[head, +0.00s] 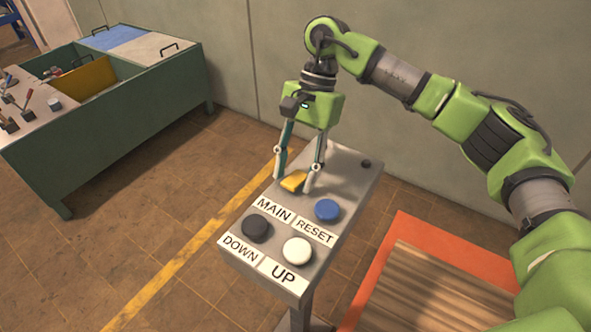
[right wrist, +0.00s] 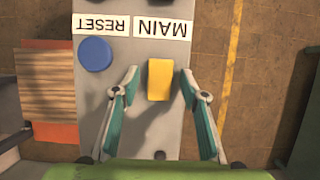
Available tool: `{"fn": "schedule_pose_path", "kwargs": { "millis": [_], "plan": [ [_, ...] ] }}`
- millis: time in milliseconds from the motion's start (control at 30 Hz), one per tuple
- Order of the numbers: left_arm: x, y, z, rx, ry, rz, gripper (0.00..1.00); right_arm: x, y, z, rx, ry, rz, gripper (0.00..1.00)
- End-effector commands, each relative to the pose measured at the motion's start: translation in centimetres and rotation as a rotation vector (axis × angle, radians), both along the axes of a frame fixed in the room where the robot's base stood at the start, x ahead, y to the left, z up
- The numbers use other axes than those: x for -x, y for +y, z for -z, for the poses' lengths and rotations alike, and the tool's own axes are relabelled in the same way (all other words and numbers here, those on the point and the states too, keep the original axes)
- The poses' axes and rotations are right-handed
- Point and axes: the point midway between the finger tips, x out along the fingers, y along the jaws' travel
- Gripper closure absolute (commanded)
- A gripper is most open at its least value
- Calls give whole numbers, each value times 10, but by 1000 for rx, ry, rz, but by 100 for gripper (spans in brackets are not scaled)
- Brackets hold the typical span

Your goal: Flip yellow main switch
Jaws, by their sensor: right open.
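The yellow main switch (head: 293,181) sits on the grey control panel (head: 343,185), just above the MAIN label (head: 273,209). It also shows in the right wrist view (right wrist: 160,79). My right gripper (head: 293,176) points down over the panel and is open, with one finger on each side of the switch. In the right wrist view the right gripper's fingertips (right wrist: 158,80) stand apart, with a gap to the switch on both sides. Whether a finger touches the panel I cannot tell. My left gripper is not in view.
Close by on the panel are a blue RESET button (head: 327,210), a black DOWN button (head: 256,228) and a white UP button (head: 297,251). An orange-edged wooden platform (head: 391,231) lies to the right. A green workbench (head: 130,121) stands at the left. Floor between is clear.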

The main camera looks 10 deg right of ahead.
Motion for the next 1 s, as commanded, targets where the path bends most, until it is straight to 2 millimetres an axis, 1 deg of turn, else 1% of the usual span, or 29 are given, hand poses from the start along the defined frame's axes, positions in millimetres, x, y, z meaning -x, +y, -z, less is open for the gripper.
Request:
{"fn": "schedule_pose_path", "kwargs": {
  "millis": [67, 167, 400, 500, 600, 700, 800, 1000],
  "plan": [
    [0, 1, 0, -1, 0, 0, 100, -2, -1, -5, 0, -1, 0, 60],
    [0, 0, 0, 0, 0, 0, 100, -6, -4, -17, -1, -3, 1, 60],
    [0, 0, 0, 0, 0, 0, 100, -20, -18, -64, -2, -3, 2, 60],
    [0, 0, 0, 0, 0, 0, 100, -25, -23, -82, -2, -3, 2, 60],
    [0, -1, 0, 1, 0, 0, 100, -29, -28, -96, -2, -2, 2, 60],
    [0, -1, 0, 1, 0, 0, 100, -32, -31, -105, -1, -1, 2, 60],
    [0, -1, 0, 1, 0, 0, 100, -33, -32, -109, -1, -1, -1, 60],
    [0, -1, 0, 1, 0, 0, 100, -33, -33, -110, -1, 0, -1, 60]
  ]
}}
